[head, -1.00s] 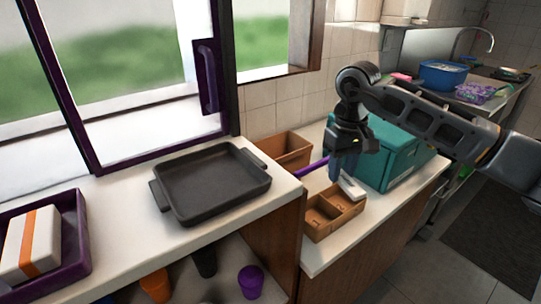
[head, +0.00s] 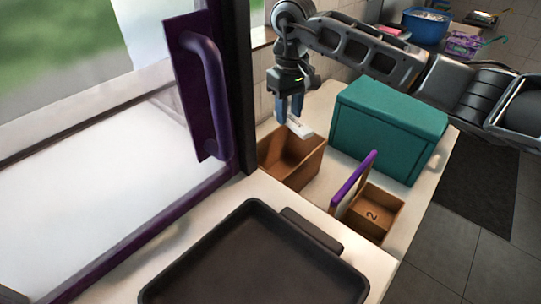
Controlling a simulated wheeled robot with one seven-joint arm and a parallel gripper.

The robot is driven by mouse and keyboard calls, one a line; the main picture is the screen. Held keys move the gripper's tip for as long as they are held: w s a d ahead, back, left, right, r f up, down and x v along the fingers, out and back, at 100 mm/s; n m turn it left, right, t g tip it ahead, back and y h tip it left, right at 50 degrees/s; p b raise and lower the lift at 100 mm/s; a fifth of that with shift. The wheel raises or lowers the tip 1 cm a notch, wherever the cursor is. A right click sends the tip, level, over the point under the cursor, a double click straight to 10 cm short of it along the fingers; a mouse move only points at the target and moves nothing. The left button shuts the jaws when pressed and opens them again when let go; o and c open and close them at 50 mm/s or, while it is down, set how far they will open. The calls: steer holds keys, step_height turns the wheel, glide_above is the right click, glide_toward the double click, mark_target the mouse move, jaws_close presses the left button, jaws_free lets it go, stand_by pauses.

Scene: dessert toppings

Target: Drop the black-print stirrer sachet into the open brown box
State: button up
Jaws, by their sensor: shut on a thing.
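My gripper (head: 290,118) is shut on a white sachet (head: 300,130) with small dark print, held tilted below the fingertips. Part of the sachet is hidden by the fingers. The open brown box (head: 306,166) stands on the counter beside the window frame. In the head view the sachet appears over the back part of this box, near its upper rim; the exact height is hard to tell. The box looks empty in the part that shows.
A teal box (head: 388,133) stands right of the brown box. A purple-edged panel (head: 352,184) rises beside a low brown divided box (head: 398,213) marked 2. A dark tray (head: 260,262) lies in front. A purple window handle (head: 213,95) is at left.

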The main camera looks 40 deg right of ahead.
steer(key=shift+w+f, duration=0.1)
steer(key=shift+f, duration=0.15)
steer(key=shift+f+b, duration=0.75)
steer(key=shift+f, duration=2)
steer(key=o, duration=1.1)
steer(key=shift+c, duration=0.2)
step_height(320, 180, up, 8)
steer(key=shift+f+b, duration=0.1)
steer(key=shift+b, duration=0.6)
